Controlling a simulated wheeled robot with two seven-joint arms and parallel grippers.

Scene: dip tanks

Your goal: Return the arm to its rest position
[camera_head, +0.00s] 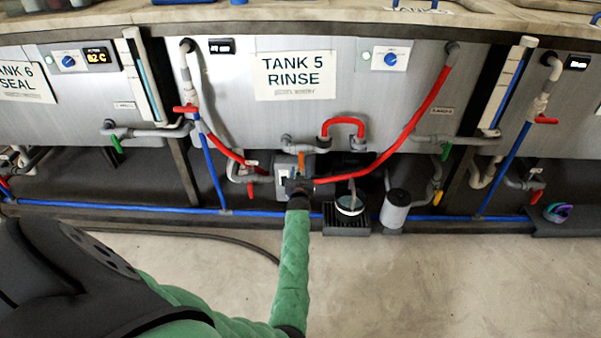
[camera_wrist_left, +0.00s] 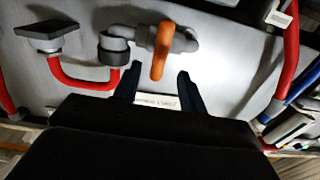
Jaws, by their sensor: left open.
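My left arm (camera_head: 292,262), in a green sleeve, reaches from the bottom left toward the low pipework under Tank 5. My left gripper (camera_head: 298,183) is at the pipework below the tank front. In the left wrist view, the gripper's two dark fingers (camera_wrist_left: 157,88) are apart with nothing between them. An orange valve handle (camera_wrist_left: 162,52) on a grey pipe is just beyond the fingertips, apart from them in the picture. The handle also shows in the head view (camera_head: 301,161), just above the gripper. My right gripper is not in view.
The Tank 5 front (camera_head: 340,105) carries red hoses (camera_head: 428,105) and grey pipes close around the gripper. A blue pipe (camera_head: 130,207) runs low along the tanks. A grey cylinder (camera_head: 395,208) stands right of the gripper. The concrete floor (camera_head: 420,280) in front is mostly clear.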

